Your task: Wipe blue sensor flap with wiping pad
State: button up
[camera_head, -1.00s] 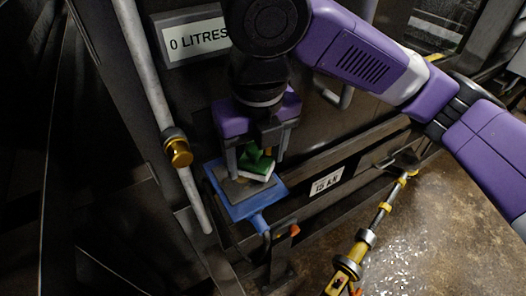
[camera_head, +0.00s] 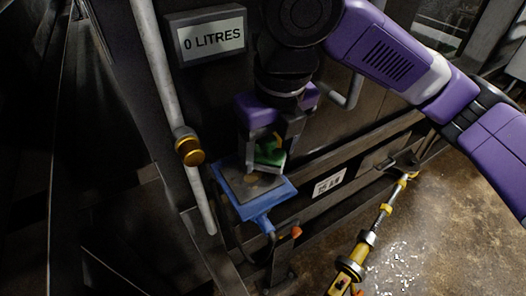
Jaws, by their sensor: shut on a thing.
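The blue sensor flap (camera_head: 247,212) is a blue-rimmed plate with a grey middle, tilted, in the lower middle of the head view. A small brownish patch shows on its grey middle. My gripper (camera_head: 267,160) is above the flap's upper right part, pointing down. It is shut on the wiping pad (camera_head: 270,153), which has a green top and a white underside. The pad is at or just above the flap's upper right edge; I cannot tell whether it touches. The gripper fingers partly hide the pad.
A grey pipe with a brass knob (camera_head: 189,151) runs down just left of the flap. A "0 LITRES" display (camera_head: 208,36) is above. An orange-tipped lever (camera_head: 295,232) is below right.

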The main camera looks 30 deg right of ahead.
jog(key=shift+d, duration=0.25)
jog(key=shift+d+r, duration=0.1)
jog(key=shift+r, duration=0.5)
jog(key=shift+r+p, duration=0.35)
jog(key=shift+r, duration=1.9)
jog(key=shift+r, duration=0.15)
jog(key=shift+r, duration=1.35)
jog(key=shift+f, duration=0.1)
jog(key=shift+w+f+b, duration=0.15)
jog(key=shift+f+b, duration=0.7)
jog(key=shift+f, duration=0.5)
jog(key=shift+w+f+b, duration=0.2)
jog(key=shift+f+b, duration=0.65)
jog(key=shift+f, duration=0.5)
jog(key=shift+w+f+b, duration=0.15)
jog(key=shift+f+b, duration=0.7)
jog(key=shift+f, duration=0.5)
